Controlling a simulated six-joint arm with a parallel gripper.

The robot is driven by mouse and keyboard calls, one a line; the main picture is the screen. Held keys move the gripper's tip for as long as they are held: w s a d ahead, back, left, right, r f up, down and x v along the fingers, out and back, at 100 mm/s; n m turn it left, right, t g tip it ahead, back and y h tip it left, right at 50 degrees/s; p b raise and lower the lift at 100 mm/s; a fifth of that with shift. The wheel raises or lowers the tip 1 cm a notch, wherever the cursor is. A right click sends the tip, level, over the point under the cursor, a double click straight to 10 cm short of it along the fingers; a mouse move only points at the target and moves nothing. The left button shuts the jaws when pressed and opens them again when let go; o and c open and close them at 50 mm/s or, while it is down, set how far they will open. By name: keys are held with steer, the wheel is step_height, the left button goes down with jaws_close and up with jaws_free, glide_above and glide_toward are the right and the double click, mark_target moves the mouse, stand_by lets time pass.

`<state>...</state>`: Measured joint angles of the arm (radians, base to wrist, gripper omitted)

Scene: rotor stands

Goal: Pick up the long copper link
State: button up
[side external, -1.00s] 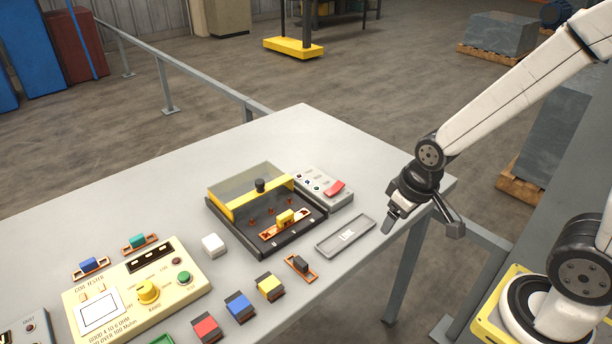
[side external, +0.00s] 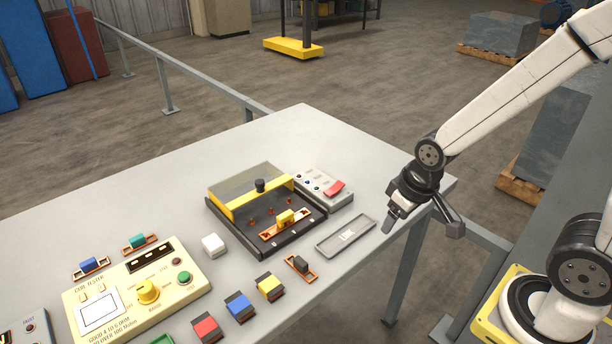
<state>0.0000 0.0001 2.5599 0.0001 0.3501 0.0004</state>
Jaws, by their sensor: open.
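Several copper links with coloured grips are in view. The one with a yellow grip (side external: 273,231) looks longest and lies inside the black tray-like fixture (side external: 252,248), near its front edge. Shorter-looking copper links have a black grip (side external: 302,274) on the table in front, a blue grip (side external: 104,262) and a teal grip (side external: 127,250) at the left, behind the tester. My gripper (side external: 422,224) is open and empty, beside the table's right edge, to the right of the fixture and apart from every link.
The fixture has a raised clear cover with a yellow bar (side external: 238,206). Red, blue (side external: 239,306) and yellow blocks and a cream tester (side external: 191,292) are at the front left.

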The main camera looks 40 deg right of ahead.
steer(key=shift+w, duration=0.1)
steer(key=m+g+y, duration=0.2)
steer(key=m+y, duration=0.2)
steer(key=m, duration=1.3)
glide_toward(286, 214)
step_height(286, 214, down, 2)
steer(key=shift+w+a+f+m+g+y, duration=0.2)
steer(key=shift+a+f+m+g+y, duration=0.1)
steer(key=shift+m, duration=0.2)
steer(key=shift+f, duration=0.1)
steer(key=shift+x, duration=1.25)
steer(key=shift+x, duration=2.6)
